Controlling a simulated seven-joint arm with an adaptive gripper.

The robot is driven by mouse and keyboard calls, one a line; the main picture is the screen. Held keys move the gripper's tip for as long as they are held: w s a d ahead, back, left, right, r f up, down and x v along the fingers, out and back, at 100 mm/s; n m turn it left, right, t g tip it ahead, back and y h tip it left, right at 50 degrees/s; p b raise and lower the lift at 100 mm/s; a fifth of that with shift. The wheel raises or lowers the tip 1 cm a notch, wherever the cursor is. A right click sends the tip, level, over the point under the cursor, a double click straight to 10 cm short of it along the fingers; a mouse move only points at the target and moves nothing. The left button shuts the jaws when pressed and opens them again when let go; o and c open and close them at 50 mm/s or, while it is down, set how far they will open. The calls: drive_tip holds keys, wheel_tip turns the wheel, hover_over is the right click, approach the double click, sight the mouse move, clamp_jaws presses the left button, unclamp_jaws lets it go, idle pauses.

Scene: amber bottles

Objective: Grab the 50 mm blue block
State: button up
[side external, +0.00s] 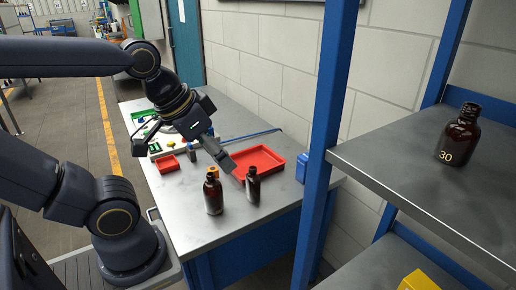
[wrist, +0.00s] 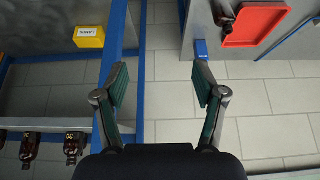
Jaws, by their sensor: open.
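A blue block (side external: 301,167) stands on the grey table near its right edge, beside the blue shelf post. It also shows in the wrist view (wrist: 201,48), just beyond the tip of the right finger. My gripper (side external: 183,155) is above the table to the left of the block, with its fingers spread wide. The gripper is apart from the block. Any size marking on the block is too small to read.
A red tray (side external: 270,163) lies left of the block. Two amber bottles (side external: 213,194) (side external: 253,187) stand at the table's front. A small red tray (side external: 167,163) is farther left. The blue shelf post (side external: 323,145) rises close by; a bottle marked 30 (side external: 458,138) stands on the shelf.

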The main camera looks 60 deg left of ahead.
drive_tip(key=shift+o, duration=0.6)
